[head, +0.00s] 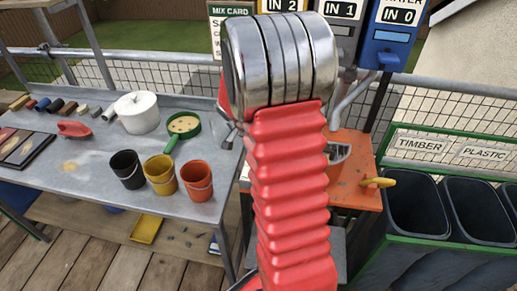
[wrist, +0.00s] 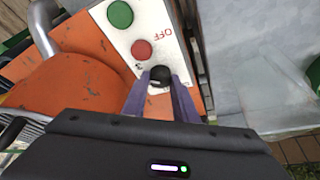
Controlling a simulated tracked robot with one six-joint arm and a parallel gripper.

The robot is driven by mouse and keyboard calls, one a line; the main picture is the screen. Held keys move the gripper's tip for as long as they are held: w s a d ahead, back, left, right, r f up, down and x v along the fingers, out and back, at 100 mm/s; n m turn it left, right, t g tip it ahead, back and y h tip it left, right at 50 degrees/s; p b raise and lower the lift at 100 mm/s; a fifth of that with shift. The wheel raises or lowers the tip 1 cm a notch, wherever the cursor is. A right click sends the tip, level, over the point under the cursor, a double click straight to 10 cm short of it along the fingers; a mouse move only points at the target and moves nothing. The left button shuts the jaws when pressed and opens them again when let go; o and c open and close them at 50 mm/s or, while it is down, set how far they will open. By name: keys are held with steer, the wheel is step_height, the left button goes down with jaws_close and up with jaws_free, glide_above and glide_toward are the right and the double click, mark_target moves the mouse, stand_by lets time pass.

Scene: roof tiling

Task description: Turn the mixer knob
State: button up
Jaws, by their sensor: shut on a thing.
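The mixer knob (wrist: 160,74) is a small black round knob on a white panel (wrist: 118,36) of the orange mixer (wrist: 75,88). My gripper (wrist: 160,82) has its two grey-purple fingers on either side of the knob and is shut on it. The panel also carries a green button, a red button and the word OFF. Part of a mark beside the knob is hidden by a finger. In the head view the orange mixer (head: 352,150) stands behind my red arm, which hides the knob and my gripper.
A grey table (head: 90,165) at left holds black, yellow and orange buckets, a white pot and a green sieve. Dark bins (head: 415,205) marked TIMBER and PLASTIC stand at right. Labelled dispensers (head: 390,40) rise behind the mixer. A yellow handle (head: 378,182) sticks out beside it.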

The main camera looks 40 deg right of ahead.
steer(key=shift+w+a+m+g, duration=0.1)
steer(key=shift+m+g, duration=0.15)
steer(key=shift+m, duration=0.45)
steer(key=shift+w+a+m+g, duration=0.1)
steer(key=shift+m+g, duration=0.15)
steer(key=shift+m, duration=0.45)
steer(key=o, duration=1)
steer(key=shift+d, duration=0.15)
steer(key=v, duration=1.3)
steer(key=shift+w+r, duration=0.2)
steer(key=shift+r, duration=0.1)
